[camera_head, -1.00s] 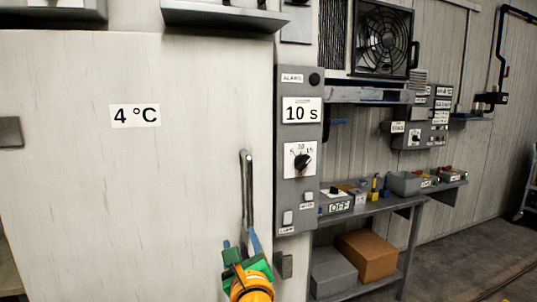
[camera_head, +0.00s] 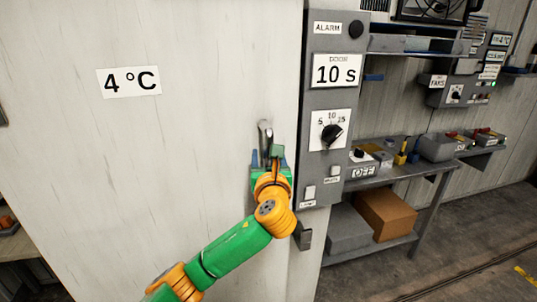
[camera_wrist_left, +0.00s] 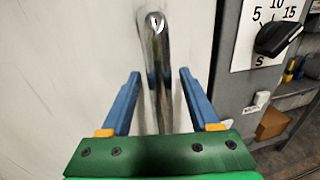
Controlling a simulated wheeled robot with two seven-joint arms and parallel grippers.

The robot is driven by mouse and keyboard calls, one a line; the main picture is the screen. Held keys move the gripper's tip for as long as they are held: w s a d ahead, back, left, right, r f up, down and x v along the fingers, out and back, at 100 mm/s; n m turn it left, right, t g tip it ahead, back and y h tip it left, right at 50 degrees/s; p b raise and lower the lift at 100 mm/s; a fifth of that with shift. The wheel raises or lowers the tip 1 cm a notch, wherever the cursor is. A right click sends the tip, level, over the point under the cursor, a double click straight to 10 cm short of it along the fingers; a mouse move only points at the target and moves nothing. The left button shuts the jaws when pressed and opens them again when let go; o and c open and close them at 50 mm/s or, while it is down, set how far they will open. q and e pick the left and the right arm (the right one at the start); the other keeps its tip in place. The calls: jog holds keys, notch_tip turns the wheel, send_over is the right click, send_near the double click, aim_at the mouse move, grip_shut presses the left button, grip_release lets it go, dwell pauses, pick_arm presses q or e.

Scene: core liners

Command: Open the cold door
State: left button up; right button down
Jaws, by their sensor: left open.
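The cold door (camera_head: 130,160) is a large pale panel with a "4 °C" label, filling the left of the head view; it looks shut. Its upright metal handle (camera_head: 265,135) is near the door's right edge. It also shows in the left wrist view (camera_wrist_left: 158,60), rising between the two fingers. My left gripper (camera_head: 268,158) is open at the handle, with one blue finger on each side of it. In the left wrist view the left gripper (camera_wrist_left: 160,85) shows gaps between the fingers and the bar. My right gripper is not in view.
A grey control panel (camera_head: 320,175) with an alarm label, a "10 s" display and a black dial stands just right of the door. Further right, a shelf table (camera_head: 400,180) holds small items, with a brown box (camera_head: 387,213) below. Floor at the lower right is clear.

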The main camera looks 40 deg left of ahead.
pick_arm(q)
jog(key=shift+s+d+r, duration=0.1)
jog(key=shift+d, duration=0.05)
grip_shut()
dwell(1.2)
